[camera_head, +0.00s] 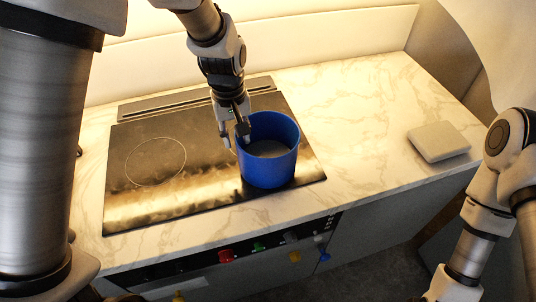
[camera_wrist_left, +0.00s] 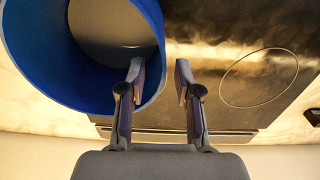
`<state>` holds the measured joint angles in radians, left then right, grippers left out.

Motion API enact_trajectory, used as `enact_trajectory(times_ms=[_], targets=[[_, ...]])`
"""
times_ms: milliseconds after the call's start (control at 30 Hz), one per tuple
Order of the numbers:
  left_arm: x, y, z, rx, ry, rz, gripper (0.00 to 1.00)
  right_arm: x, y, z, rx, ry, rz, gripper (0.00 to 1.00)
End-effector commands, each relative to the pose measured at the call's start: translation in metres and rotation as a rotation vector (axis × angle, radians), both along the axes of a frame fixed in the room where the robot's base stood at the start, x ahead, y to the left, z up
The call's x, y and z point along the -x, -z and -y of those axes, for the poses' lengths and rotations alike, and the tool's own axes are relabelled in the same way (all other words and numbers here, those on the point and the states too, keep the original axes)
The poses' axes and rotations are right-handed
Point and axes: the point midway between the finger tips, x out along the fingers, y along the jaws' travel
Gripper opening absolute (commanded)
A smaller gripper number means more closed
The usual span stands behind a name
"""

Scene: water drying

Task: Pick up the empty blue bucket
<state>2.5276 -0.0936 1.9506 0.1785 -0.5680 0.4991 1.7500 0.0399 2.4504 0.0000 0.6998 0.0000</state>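The blue bucket (camera_head: 268,172) stands upright on the black cooktop (camera_head: 190,195), towards its right side. Inside it is a flat grey surface; I cannot tell whether this is its bottom or contents. My left gripper (camera_head: 237,145) reaches down at the bucket's left rear rim. In the left wrist view, the bucket (camera_wrist_left: 55,75) fills the upper left. The left gripper (camera_wrist_left: 160,78) is open there, with one finger inside the bucket and the other outside, so the wall lies between them. The fingers look apart, not closed on the wall. My right gripper's fingers are out of view.
A pale marble counter (camera_head: 350,110) surrounds the cooktop, with free room to the right. A flat grey box (camera_head: 438,141) lies on the right. Coloured knobs, including a red one (camera_head: 226,256), line the front below the counter edge. A wall stands behind.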

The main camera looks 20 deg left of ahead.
Motion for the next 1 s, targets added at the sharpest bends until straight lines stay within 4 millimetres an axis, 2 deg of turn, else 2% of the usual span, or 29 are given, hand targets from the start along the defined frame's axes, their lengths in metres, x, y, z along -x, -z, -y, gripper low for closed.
enact_trajectory(times_ms=[200, 333, 567, 667, 1000], targets=[[0.007, 0.031, 0.004, -0.002, 0.001, -0.006, 0.33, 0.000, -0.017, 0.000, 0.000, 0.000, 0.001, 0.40], [0.007, 0.052, 0.005, -0.001, 0.001, -0.003, 0.33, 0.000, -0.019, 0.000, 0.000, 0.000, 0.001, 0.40], [0.006, 0.057, 0.005, -0.001, 0.000, 0.000, 0.33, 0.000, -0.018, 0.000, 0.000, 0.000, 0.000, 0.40], [0.006, 0.057, 0.005, -0.001, 0.000, 0.000, 0.01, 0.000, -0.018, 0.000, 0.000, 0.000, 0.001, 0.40], [0.006, 0.056, 0.005, -0.001, 0.000, 0.000, 0.00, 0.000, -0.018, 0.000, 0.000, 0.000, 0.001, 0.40]])
